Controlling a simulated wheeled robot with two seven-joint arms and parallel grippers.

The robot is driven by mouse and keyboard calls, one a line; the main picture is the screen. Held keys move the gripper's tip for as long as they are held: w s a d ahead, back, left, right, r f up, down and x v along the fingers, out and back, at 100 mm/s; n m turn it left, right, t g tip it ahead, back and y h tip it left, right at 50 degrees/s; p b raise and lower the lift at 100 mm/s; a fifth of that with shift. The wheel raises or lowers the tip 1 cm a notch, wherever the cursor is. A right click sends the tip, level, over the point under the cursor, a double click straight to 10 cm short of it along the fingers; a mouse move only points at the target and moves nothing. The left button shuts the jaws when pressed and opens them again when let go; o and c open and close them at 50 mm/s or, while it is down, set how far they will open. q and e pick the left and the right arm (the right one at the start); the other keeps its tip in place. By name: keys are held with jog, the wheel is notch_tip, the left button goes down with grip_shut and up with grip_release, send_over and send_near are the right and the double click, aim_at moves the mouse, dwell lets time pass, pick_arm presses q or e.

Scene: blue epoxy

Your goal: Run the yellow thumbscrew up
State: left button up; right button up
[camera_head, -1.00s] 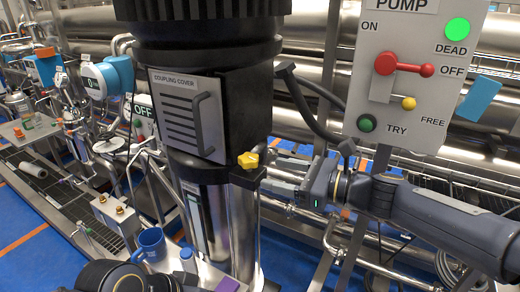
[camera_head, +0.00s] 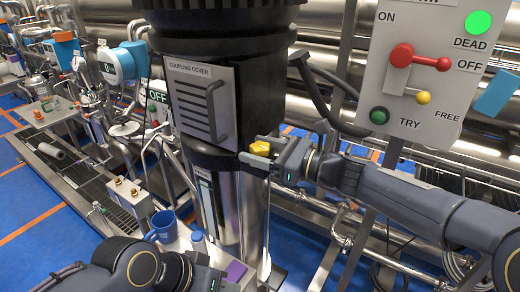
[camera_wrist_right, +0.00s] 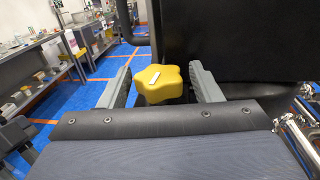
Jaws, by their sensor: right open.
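The yellow thumbscrew (camera_head: 260,148) sits at the lower right edge of the black pump housing, below the coupling cover (camera_head: 203,103). In the right wrist view the lobed yellow knob (camera_wrist_right: 162,84) with a small white mark lies between the two grey fingers. My right gripper (camera_head: 262,158) is open around the knob, with a gap visible on the left side and a narrower one on the right. My left gripper (camera_head: 222,284) is at the bottom of the head view, mostly cut off by the frame edge; its fingers cannot be made out.
A pump panel (camera_head: 425,70) with a red handle, green lamp and buttons stands to the right of the housing. A blue mug (camera_head: 162,226) and a small blue bottle (camera_head: 198,242) stand near my left arm.

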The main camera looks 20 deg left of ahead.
jog(key=shift+c, duration=0.5)
jog(key=c, duration=0.9)
jog(key=shift+f+t+b, duration=0.15)
jog(key=shift+t+b, duration=0.15)
jog(key=shift+b, duration=0.1)
jog(key=m+t+h+b, duration=0.1)
jog(key=m+t+b, duration=0.2)
jog(key=b, duration=0.4)
jog(key=m+t+h+b, duration=0.2)
jog(key=m+t+b, duration=0.1)
jog(key=t+b, duration=0.2)
jog(key=shift+s+f+t+b, duration=0.1)
jog(key=shift+t+b, duration=0.3)
jog(key=shift+b, duration=0.8)
jog(key=m+t+h+b, duration=0.1)
jog(key=m+t+b, duration=0.1)
jog(key=b, duration=0.1)
jog(key=shift+h+b, duration=0.35)
jog(key=shift+h, duration=0.05)
jog(key=shift+r+m+t+h+b, duration=0.2)
jog(key=shift+m+t+h+b, duration=0.5)
jog(key=shift+m+t+b, duration=0.15)
